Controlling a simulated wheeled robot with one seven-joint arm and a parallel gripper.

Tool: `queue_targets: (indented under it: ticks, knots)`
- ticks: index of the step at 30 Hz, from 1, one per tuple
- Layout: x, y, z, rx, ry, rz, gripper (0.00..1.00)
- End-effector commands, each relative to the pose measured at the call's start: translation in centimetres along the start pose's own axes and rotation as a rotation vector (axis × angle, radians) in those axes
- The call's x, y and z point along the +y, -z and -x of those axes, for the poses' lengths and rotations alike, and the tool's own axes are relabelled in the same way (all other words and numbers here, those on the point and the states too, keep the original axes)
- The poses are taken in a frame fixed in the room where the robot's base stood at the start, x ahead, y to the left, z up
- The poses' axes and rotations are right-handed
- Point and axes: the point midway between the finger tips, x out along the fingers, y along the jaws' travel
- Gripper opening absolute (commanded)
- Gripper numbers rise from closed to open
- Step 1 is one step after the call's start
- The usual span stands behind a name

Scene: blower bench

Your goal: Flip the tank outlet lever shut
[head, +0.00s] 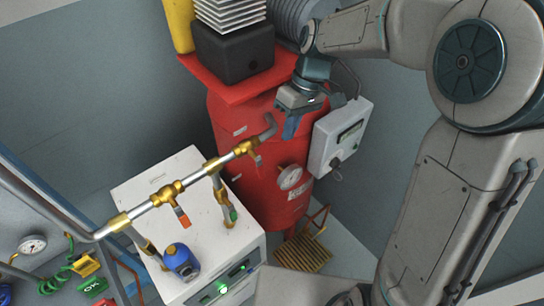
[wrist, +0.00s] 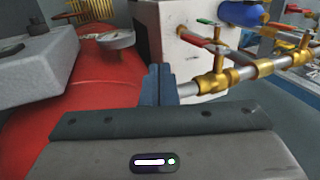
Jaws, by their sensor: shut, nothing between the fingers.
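The tank outlet valve is a brass fitting (head: 244,148) on the pipe beside the red tank (head: 235,125). It also shows in the wrist view (wrist: 218,82), right of my fingers. Its red lever (wrist: 195,38) points out to the upper left from the valve stem, across the pipe rather than along it. In the head view the lever is hard to make out against the red tank. My gripper (head: 290,126) is shut and empty in front of the tank, right of the valve and apart from it. Its closed fingers also show in the wrist view (wrist: 157,82).
A round gauge (head: 290,177) sits on the tank. The white cabinet (head: 160,180) stands left, with an orange lever (head: 182,216) and a blue part (head: 181,260). A black block (head: 233,52) sits above the tank.

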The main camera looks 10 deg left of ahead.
Motion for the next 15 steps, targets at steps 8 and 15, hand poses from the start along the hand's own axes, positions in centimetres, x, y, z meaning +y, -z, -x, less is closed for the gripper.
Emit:
queue_targets:
  ticks: [8, 15]
  knots:
    - [0.0, -0.1, -6.1, -0.004, 0.003, -0.002, 0.0]
    - [-2.9, -0.1, -7.5, -0.001, 0.0, 0.002, 0.0]
